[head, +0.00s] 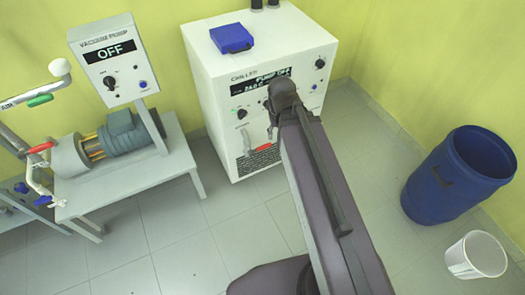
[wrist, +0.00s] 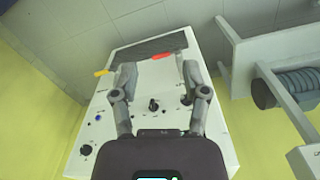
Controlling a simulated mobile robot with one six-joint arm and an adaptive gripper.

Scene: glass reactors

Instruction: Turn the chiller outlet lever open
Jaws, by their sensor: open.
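The white chiller (head: 215,100) stands against the wall, and its display reads "PUMP OFF". In the wrist view, a red lever (wrist: 163,56) and a yellow lever (wrist: 102,72) show low on its front panel (wrist: 140,85), which appears upside down there. I cannot read which lever is the outlet. My gripper (wrist: 158,69) is open and empty in front of the panel. The red lever appears between its fingertips, with no clear contact. The yellow lever lies outside the left finger. In the head view, my arm hides the gripper and part of the panel; the red lever (head: 266,146) shows left of the arm.
A vacuum pump (head: 125,132) on a grey bench, with its panel (head: 108,62) reading "OFF", stands left of the chiller. A blue box (head: 231,39) sits on the chiller. A blue barrel (head: 450,175) and white bucket (head: 476,256) stand right. Floor between is clear.

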